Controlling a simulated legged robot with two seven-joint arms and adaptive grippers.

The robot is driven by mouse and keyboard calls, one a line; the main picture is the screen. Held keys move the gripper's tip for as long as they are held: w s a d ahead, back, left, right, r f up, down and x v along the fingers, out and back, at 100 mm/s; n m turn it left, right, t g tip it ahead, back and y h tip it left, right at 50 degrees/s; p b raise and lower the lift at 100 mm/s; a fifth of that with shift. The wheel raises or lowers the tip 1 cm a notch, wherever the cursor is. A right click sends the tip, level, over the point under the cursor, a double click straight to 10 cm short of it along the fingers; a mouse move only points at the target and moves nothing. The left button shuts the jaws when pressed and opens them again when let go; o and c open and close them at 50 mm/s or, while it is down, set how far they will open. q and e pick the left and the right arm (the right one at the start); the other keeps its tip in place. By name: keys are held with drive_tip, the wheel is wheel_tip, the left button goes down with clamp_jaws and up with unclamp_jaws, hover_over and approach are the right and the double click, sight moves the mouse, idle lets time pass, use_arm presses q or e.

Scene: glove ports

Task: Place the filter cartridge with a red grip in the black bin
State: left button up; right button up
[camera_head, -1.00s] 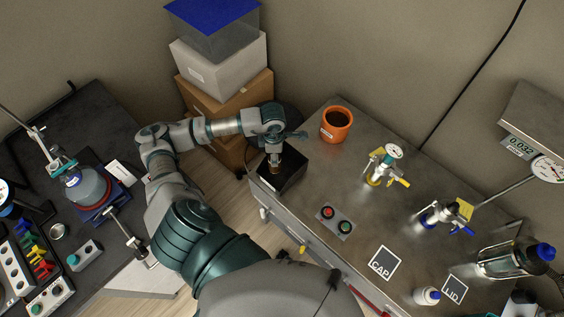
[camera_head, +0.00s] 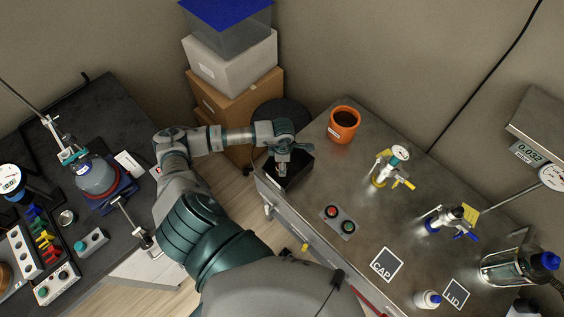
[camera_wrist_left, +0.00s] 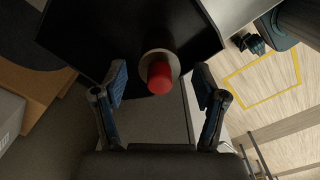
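The filter cartridge shows end-on in the left wrist view as a pale cylinder with a red grip (camera_wrist_left: 159,78) facing the camera. It overlaps the near edge of the black bin (camera_wrist_left: 85,30), but I cannot tell how deep it sits. In the head view the black bin (camera_head: 296,174) stands at the near left corner of the right-hand bench. My left gripper (camera_head: 284,158) is over it, pointing down. In the wrist view the left gripper's fingers (camera_wrist_left: 160,84) are spread on both sides of the red grip, with visible gaps. My right gripper is out of view.
An orange pot (camera_head: 343,124) stands beside the bin on the bench. A button box (camera_head: 340,221) and valve fittings (camera_head: 387,167) stand farther right. Stacked boxes (camera_head: 235,95) rise behind my left arm. A dark bench (camera_head: 60,130) with apparatus is at left.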

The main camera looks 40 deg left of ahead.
use_arm(q)
drive_tip(key=shift+d+r, duration=0.15)
drive_tip(key=shift+d, duration=0.1)
drive_tip(key=shift+r, duration=0.35)
wheel_tip(320, 180, up, 11)
drive_tip(key=shift+b, duration=0.4)
drive_tip(key=shift+s+a, duration=0.1)
drive_tip(key=shift+a, duration=0.15)
